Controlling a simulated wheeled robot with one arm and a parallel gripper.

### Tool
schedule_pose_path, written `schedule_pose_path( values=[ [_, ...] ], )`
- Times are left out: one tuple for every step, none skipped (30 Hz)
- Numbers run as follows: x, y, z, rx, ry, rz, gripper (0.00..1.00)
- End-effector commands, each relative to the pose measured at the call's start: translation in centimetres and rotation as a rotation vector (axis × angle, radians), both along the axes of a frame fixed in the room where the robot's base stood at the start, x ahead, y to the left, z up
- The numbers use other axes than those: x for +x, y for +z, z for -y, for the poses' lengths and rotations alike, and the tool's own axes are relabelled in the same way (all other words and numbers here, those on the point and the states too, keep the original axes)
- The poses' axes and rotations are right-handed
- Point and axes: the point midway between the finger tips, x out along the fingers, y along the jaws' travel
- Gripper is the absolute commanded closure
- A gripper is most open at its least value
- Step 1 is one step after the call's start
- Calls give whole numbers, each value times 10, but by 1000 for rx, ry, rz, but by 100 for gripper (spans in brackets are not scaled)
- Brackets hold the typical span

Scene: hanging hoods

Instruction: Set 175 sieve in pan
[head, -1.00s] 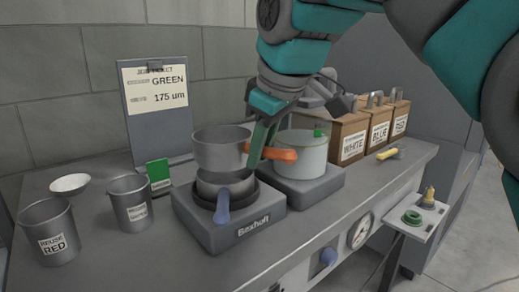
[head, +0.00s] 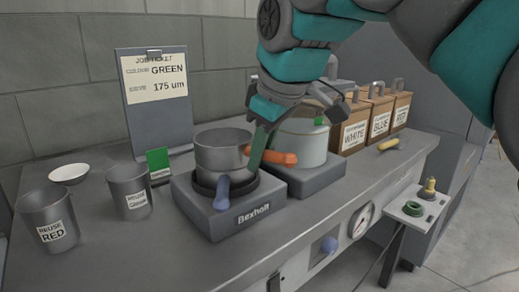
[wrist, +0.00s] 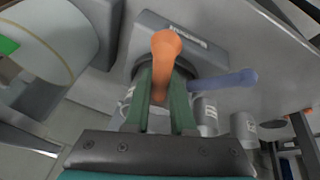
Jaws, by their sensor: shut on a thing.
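My gripper (head: 258,153) is shut on the orange handle (head: 280,158) of a grey metal sieve (head: 222,150). In the wrist view its green fingers (wrist: 163,100) stand on both sides of the orange handle (wrist: 164,50). The sieve is upright and sits low over the pan, whose blue handle (head: 222,192) points to the front. The sieve hides most of the pan's body, so I cannot tell whether it is fully seated. The pan is on the grey Bexholt base (head: 228,212). The job ticket (head: 155,80) reads GREEN, 175 um.
A pale pot (head: 303,145) stands on a second grey base right of the sieve. Reuse cups marked RED (head: 48,222) and another (head: 130,190), a white dish (head: 69,173) and a green card (head: 158,162) are left. Boxes marked WHITE (head: 352,138), BLUE and RED stand behind right.

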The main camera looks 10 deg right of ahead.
Motion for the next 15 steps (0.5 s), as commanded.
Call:
schedule_pose_path(
  values=[
    [0,-2,0,0,0,0,100],
    [0,-1,0,0,0,0,75],
    [0,-1,0,0,0,0,70],
    [0,-1,0,1,0,1,67],
    [0,-1,0,0,0,0,64],
    [0,-1,0,0,0,0,59],
    [0,-1,0,0,0,0,56],
    [0,-1,0,1,0,1,52],
    [0,-1,0,1,0,1,48],
    [0,-1,0,1,0,1,44],
    [0,-1,0,1,0,1,42],
    [0,-1,0,1,0,1,42],
    [0,-1,0,1,0,1,42],
    [0,-1,0,1,0,1,42],
    [0,-1,0,1,0,1,42]
  ],
)
